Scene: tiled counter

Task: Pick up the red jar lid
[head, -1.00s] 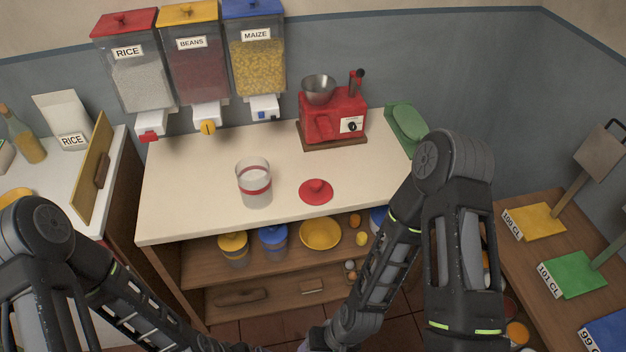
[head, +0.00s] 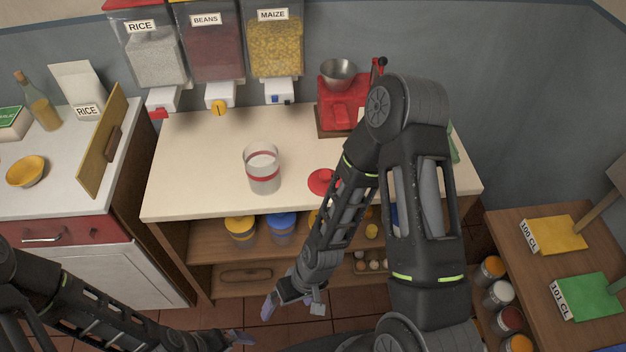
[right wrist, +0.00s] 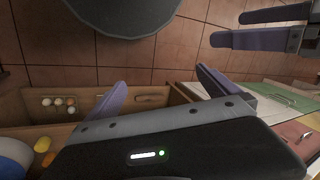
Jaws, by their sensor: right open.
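The red jar lid (head: 321,181) lies flat on the cream counter (head: 200,195). My right arm hides its right part in the head view. A clear jar with a red band (head: 262,170) stands upright to the left of the lid. My right gripper (head: 294,306) is open and empty, in front of the counter and well short of the lid. Its spread fingers also show in the right wrist view (right wrist: 158,92). My left gripper is at the bottom of the head view (head: 238,338). The right wrist view shows its two fingers apart, with nothing between them (right wrist: 262,27).
A red machine with a metal bowl (head: 342,98) stands at the counter's back right. Dispensers hang above the back edge, among them the maize one (head: 274,45). A shelf (head: 205,245) with lidded jars is below. The counter's left part is clear.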

